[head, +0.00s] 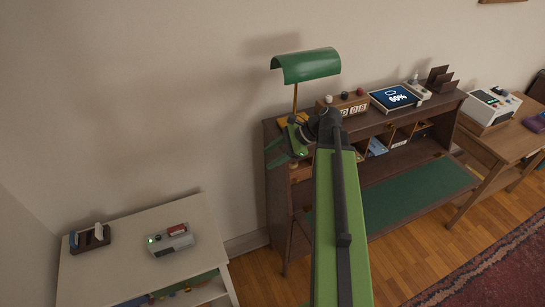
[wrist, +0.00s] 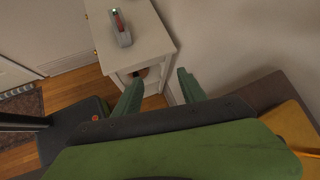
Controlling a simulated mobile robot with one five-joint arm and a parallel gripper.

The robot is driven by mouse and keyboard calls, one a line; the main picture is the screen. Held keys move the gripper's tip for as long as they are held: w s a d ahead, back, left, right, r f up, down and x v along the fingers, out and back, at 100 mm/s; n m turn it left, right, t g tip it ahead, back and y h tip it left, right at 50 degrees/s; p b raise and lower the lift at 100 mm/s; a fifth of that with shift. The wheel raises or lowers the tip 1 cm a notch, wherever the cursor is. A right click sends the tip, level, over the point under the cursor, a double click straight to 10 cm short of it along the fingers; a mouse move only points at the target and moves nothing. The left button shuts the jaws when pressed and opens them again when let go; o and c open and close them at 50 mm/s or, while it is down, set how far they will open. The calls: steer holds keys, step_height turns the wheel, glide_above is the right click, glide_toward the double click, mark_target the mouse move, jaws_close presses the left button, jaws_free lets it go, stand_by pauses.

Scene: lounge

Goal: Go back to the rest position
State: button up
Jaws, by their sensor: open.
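My gripper (head: 270,154) is in front of the left end of the wooden desk (head: 278,205) in the head view, below the green desk lamp (head: 307,65). Its green fingers point left. In the wrist view the two fingers (wrist: 160,80) are spread apart with nothing between them. My green arm reaches up from the bottom of the head view and covers part of the desk.
A white cabinet (head: 120,228) at lower left bears a grey device (head: 172,241) and a small dark holder (head: 90,239). A wooden side table (head: 510,141) stands right. Wooden floor (head: 415,262) lies in front.

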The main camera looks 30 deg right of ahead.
steer(key=a+f+n+g+h+b, duration=0.1)
steer(key=a+f+n+g, duration=0.15)
steer(key=a, duration=0.85)
steer(key=a+f+n+g+h+b, duration=0.15)
steer(key=a+f+n, duration=0.25)
steer(key=a, duration=0.6)
steer(key=s+d+f+n+h, duration=0.3)
steer(key=n+h, duration=0.2)
steer(key=n, duration=0.9)
steer(key=shift+s+d+f+g+h, duration=0.15)
steer(key=shift+d+f+g+h, duration=0.1)
steer(key=shift+d+g+h, duration=0.15)
